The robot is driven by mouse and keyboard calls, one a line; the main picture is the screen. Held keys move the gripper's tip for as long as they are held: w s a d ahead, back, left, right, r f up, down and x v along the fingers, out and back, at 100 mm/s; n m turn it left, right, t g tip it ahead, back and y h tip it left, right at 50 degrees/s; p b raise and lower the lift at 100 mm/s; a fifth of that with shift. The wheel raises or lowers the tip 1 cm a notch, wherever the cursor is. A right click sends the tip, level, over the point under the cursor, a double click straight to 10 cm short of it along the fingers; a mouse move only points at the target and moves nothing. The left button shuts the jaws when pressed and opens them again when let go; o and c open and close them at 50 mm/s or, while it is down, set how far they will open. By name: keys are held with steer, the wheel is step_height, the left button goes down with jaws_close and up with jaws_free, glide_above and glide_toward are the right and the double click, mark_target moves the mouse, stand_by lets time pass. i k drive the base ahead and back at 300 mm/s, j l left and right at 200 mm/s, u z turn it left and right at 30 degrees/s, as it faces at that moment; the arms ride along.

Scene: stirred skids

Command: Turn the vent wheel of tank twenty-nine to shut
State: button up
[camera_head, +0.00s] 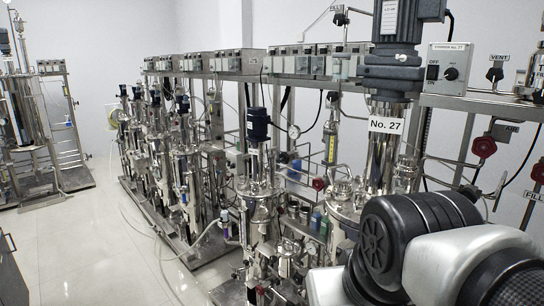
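No tank labelled twenty-nine shows in the head view. The nearest steel tank (385,158) carries a "No. 27" sign. To its right, a black vent handle (495,75) sits beneath a "VENT" label on the frame. Whether it is open or shut is unclear. A red handwheel (484,147) sits lower, beside an "AIR" label, and another red handwheel (538,172) is cut by the right edge above a "FILL" label. My arm's black and white links fill the lower right and hide the front of tank 27's skid. My gripper is not in view.
A control box (449,68) with an "OFF" mark hangs right of the tank's motor. A row of similar tank skids (160,150) runs back to the left. Another skid (35,120) stands at far left. Open pale floor (90,250) lies between, crossed by hoses.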

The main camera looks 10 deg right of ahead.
mark_target(287, 158)
steer(key=z, duration=0.45)
steer(key=i+j+z, duration=0.1)
steer(key=j+z, duration=1.1)
steer(key=j, duration=0.9)
steer(key=k+j, duration=0.1)
steer(key=j, duration=1.4)
steer(key=i+l+z, duration=0.1)
steer(key=i, duration=0.55)
